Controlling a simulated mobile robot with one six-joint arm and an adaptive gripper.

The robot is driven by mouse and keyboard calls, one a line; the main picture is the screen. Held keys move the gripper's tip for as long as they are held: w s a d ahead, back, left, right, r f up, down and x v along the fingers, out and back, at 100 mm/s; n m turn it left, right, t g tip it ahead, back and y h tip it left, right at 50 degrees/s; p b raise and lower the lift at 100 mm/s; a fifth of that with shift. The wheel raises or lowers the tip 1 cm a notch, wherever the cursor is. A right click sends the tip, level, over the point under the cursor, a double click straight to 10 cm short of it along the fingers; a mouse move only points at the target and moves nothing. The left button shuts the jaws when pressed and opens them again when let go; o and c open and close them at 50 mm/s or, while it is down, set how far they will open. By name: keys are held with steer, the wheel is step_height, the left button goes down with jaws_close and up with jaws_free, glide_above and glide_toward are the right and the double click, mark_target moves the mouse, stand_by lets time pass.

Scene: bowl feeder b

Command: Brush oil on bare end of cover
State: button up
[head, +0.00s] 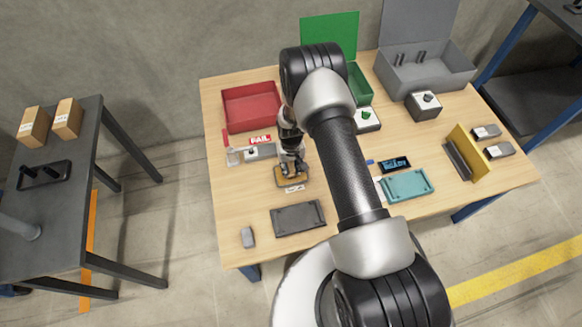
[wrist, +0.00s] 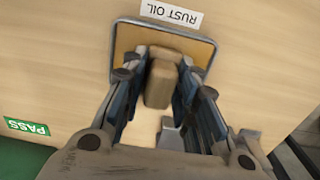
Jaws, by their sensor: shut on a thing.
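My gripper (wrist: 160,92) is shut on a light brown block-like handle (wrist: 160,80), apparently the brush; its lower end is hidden. It is over the shallow tray (wrist: 122,42) labelled RUST OIL, which has a brownish-orange floor and a grey rim. In the head view my gripper (head: 293,176) points down at the same tray (head: 281,183), near the table's left-middle. Whether the brush touches the oil cannot be told. A dark grey flat rectangular piece (head: 298,218) lies in front of the tray and may be the cover; no bare end can be made out.
A red bin (head: 250,106) with a FAIL sign (head: 260,140) stands behind left. A green bin (head: 361,85) and grey case (head: 425,72) stand at the back. A teal fixture (head: 406,185) and yellow bracket (head: 468,150) are right. A small grey block (head: 248,237) lies front left.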

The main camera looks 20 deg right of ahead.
mark_target(291, 166)
steer(key=shift+r+p, duration=2)
steer(key=shift+r, duration=1.5)
